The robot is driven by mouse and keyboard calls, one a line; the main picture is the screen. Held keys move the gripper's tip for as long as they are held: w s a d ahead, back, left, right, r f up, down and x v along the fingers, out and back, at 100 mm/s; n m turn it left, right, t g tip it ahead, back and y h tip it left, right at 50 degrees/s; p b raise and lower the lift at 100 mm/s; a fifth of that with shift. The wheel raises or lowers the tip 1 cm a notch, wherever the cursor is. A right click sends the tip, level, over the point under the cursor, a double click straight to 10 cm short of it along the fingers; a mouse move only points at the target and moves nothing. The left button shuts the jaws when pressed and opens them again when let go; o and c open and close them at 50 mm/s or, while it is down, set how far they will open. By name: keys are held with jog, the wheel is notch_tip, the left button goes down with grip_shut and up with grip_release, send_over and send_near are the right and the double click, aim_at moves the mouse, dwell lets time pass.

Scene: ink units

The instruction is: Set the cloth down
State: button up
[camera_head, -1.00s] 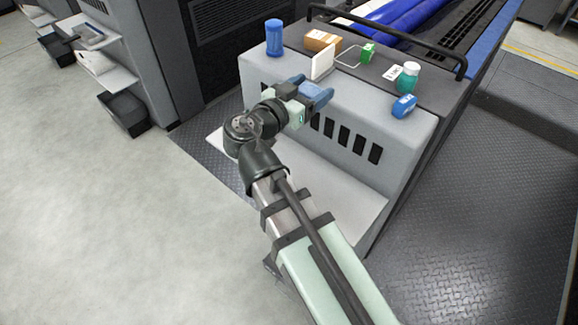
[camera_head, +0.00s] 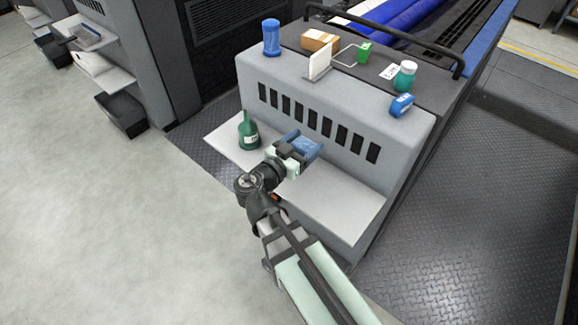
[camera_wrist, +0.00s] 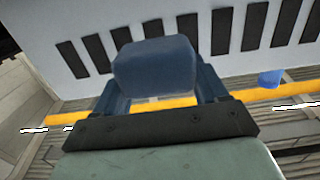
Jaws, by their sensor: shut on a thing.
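My gripper (camera_head: 304,147) is shut on a blue-grey folded cloth (camera_wrist: 155,66), which sits between the two blue fingers in the wrist view. In the head view the cloth is hard to tell apart from the blue fingers. My gripper is over the pale shelf (camera_head: 335,205) on the front of the grey machine, just in front of its row of dark slots. I cannot tell whether the cloth touches the shelf.
A green bottle (camera_head: 248,131) stands on the shelf left of my gripper. On the machine top are a blue container (camera_head: 271,38), a cardboard box (camera_head: 319,41), a green box (camera_head: 364,53), a teal jar (camera_head: 404,75) and a blue box (camera_head: 402,105). The shelf's right part is clear.

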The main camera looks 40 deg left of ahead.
aim_at(302, 176)
jog(key=shift+f, duration=5.05)
jog(key=shift+f, duration=0.15)
jog(key=o, duration=1)
jog(key=shift+s, duration=0.1)
jog(key=s, duration=1.1)
jog(key=shift+s+r, duration=0.2)
jog(key=shift+r, duration=0.2)
jog(key=shift+s, duration=0.2)
jog(key=shift+c, duration=1.3)
